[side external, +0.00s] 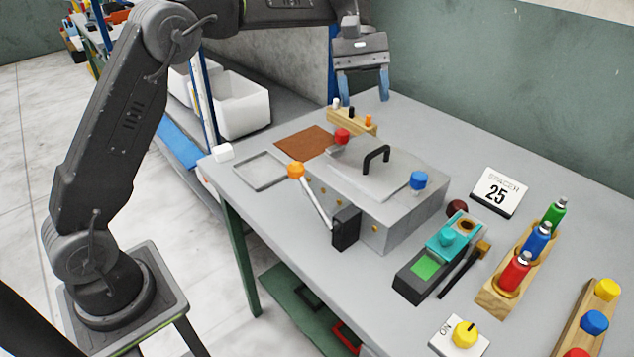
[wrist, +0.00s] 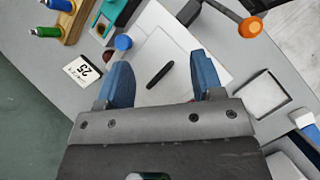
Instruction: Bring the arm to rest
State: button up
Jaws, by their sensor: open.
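My gripper (side external: 364,90) is in the air above the far end of the table, behind the grey press, with its two blue fingers pointing down. In the wrist view my gripper (wrist: 160,72) has its fingers wide apart with nothing held between them. The grey press (side external: 400,208) stands on the table with its lid (side external: 360,172) down and a black handle (side external: 376,155) on top. The handle (wrist: 160,75) shows between the fingers in the wrist view, well below them. My arm reaches across from the left.
The grey table (side external: 540,165) also holds a wooden peg block (side external: 352,122), a brown mat (side external: 303,142), a shallow tray (side external: 262,170), an orange-knobbed lever (side external: 296,170), a "SPACER 25" sign (side external: 496,192), a teal device (side external: 452,236) and coloured bottles (side external: 538,238). A green wall stands behind.

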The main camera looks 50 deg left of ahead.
jog(key=s+a+r+m+t+y, duration=0.1)
jog(key=s+r+m+t+y, duration=0.15)
jog(key=s, duration=0.55)
jog(key=s+a+r+m+t+y, duration=0.1)
jog(key=s+m+t, duration=0.15)
jog(key=s, duration=0.55)
jog(key=s+a+f+m+t+y, duration=0.2)
jog(key=s+f, duration=0.5)
jog(key=s, duration=0.5)
jog(key=m+t, duration=0.1)
jog(key=m, duration=0.1)
jog(key=shift+s+m+t, duration=0.3)
jog(key=shift+m+t, duration=0.1)
